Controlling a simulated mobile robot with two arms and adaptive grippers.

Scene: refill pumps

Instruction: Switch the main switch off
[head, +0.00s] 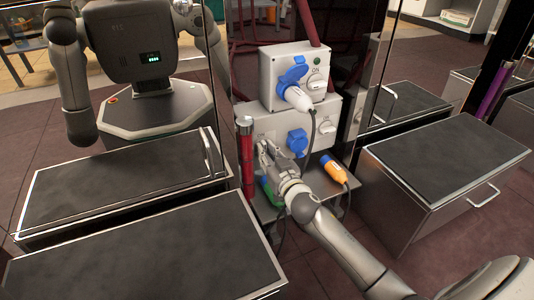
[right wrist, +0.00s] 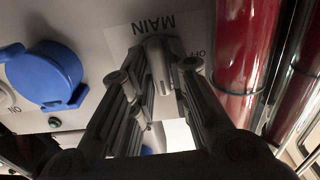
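The main switch (right wrist: 158,60) is a grey knob on a pale panel, with the labels MAIN and OFF upside down beside it in the right wrist view. My right gripper (right wrist: 154,76) is open, with one finger on each side of the knob. Small gaps seem to show; I cannot tell whether a finger touches it. In the head view my right gripper (head: 268,150) is at the left part of the lower grey box (head: 335,103) and hides the main switch. My left gripper is not in view.
The upper box (head: 270,75) has an ON knob (head: 317,82) and a white plug (head: 298,98) in a blue socket. A blue socket (head: 297,142) is right of my gripper. A red cylinder (head: 246,160) stands close left. Orange (head: 338,172) and green (head: 267,188) connectors lie below.

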